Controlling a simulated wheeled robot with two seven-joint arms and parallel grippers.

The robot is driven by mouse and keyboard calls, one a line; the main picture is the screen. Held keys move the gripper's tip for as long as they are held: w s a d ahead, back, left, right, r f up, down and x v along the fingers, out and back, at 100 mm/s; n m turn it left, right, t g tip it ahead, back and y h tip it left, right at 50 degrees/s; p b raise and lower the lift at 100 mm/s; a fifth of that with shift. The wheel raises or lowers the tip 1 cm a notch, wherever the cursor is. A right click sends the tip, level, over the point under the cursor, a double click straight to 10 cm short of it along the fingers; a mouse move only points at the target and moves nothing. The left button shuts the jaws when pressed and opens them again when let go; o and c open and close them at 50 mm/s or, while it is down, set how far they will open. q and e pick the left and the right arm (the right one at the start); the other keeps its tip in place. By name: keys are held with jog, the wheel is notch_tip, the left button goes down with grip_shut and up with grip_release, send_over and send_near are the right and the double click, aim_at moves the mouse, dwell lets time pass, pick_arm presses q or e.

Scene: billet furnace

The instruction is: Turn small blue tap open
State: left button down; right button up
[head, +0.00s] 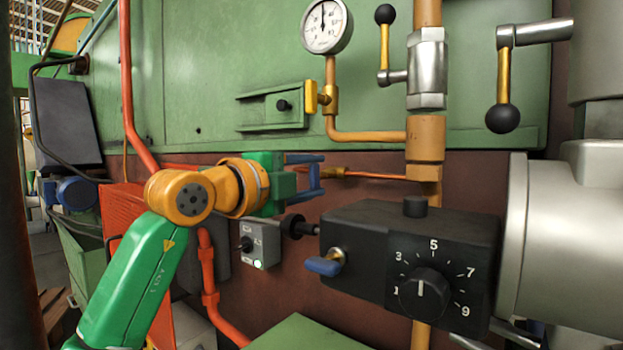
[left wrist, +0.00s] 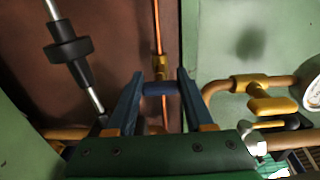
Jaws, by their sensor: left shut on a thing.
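The small blue tap (left wrist: 159,89) sits on a brass fitting on a thin copper pipe, against the brown wall. In the left wrist view its short blue handle spans the gap between my fingers and lies across the line of the pipe. In the head view the tap (head: 314,176) is partly covered by my fingers. My left gripper (head: 312,174) reaches in from the left with blue fingers and is shut on the tap's handle; it also fills the lower middle of the left wrist view (left wrist: 158,95). My right gripper is not in view.
Below right is a black box (head: 350,240) with a numbered dial (head: 424,293) and another blue-handled tap (head: 323,266). A grey switch box (head: 258,244) hangs below my gripper. A yellow-handled valve (head: 312,97), a gauge (head: 326,26) and thick orange pipes stand above.

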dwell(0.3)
pick_arm(q)
jog(key=shift+c, duration=1.4)
grip_release()
jog(key=b+v, duration=0.4)
jog(key=v, duration=0.3)
jog(key=shift+b, duration=0.4)
